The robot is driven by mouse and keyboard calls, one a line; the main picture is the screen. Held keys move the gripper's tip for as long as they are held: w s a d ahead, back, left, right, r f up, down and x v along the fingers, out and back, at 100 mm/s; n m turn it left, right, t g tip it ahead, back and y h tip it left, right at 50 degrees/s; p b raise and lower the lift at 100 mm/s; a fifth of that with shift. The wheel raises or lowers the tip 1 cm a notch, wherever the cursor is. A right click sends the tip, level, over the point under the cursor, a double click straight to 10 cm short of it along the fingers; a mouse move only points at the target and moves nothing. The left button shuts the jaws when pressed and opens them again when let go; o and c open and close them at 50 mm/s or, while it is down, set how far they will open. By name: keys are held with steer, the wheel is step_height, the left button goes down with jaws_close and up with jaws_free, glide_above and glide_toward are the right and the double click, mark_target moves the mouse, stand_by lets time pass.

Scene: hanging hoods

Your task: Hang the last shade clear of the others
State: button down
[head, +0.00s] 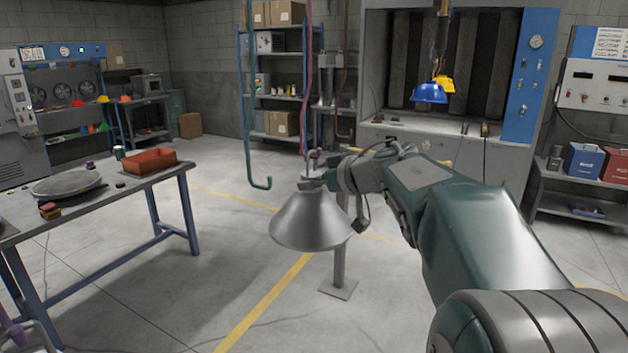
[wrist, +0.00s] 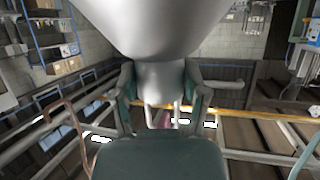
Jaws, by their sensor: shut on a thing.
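A bare grey metal cone shade (head: 311,220) hangs from my gripper (head: 313,182), wide mouth down, in the middle of the head view. My gripper is shut on its narrow neck. In the wrist view the shade (wrist: 155,25) fills the top middle, with my gripper's fingers (wrist: 160,100) on both sides of its neck. A blue shade (head: 429,93) and a yellow shade (head: 446,84) hang close together in front of the booth at the back right. A teal hook (head: 258,183) hangs empty left of the held shade. Whether a red line behind the neck touches it I cannot tell.
A steel table (head: 20,215) at left bears a grey round plate and an orange tray (head: 151,161). A post on a foot plate (head: 339,289) stands behind the shade. A grey booth (head: 400,130) and shelves stand at the back.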

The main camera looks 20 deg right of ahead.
steer(key=shift+f, duration=0.25)
steer(key=shift+c, duration=0.2)
jaws_free()
steer(key=v, duration=1.2)
